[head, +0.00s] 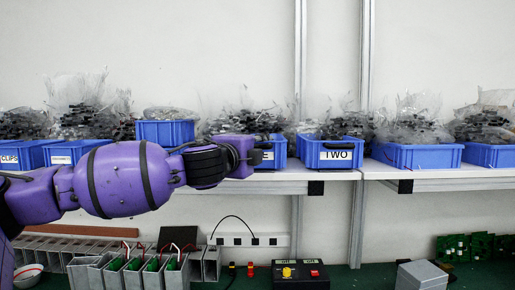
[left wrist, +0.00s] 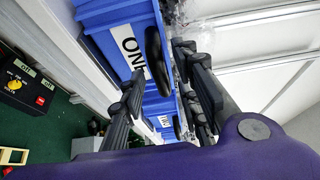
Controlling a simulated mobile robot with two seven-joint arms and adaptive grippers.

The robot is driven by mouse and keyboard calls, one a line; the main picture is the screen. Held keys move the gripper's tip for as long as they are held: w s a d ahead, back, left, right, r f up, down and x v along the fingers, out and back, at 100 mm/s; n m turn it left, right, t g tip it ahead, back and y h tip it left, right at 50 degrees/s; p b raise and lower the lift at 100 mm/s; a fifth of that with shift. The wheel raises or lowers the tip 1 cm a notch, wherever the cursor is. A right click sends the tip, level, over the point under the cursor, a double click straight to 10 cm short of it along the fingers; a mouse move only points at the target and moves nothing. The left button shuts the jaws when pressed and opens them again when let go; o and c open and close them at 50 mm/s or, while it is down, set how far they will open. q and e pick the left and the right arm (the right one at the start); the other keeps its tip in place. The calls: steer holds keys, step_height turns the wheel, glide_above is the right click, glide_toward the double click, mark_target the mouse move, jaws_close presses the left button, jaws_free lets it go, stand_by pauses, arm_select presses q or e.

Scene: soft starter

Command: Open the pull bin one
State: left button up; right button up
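Pull bin one is a blue bin (head: 279,150) on the shelf, mostly hidden behind my left gripper in the head view. Only the end of its label shows there. In the left wrist view its front (left wrist: 105,45) carries a white ONE label (left wrist: 132,50) and a black handle (left wrist: 158,58). My left gripper (head: 243,157) is at the bin's front. In the left wrist view the gripper's fingers (left wrist: 162,68) are spread apart, one on each side of the handle. I cannot tell whether they touch it. My right gripper is in neither view.
Bin two (head: 310,154) stands just to the right on the shelf (head: 440,174). More blue bins (head: 417,158) with bagged parts line the shelf. Below, a control box (head: 300,275) and grey modules (head: 85,272) sit on the green bench. A metal upright (head: 357,225) stands right of centre.

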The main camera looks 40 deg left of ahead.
arm_select(q)
steer(key=shift+w+a+r, duration=0.1)
steer(key=shift+w+a, duration=0.1)
steer(key=shift+w, duration=0.35)
jaws_close()
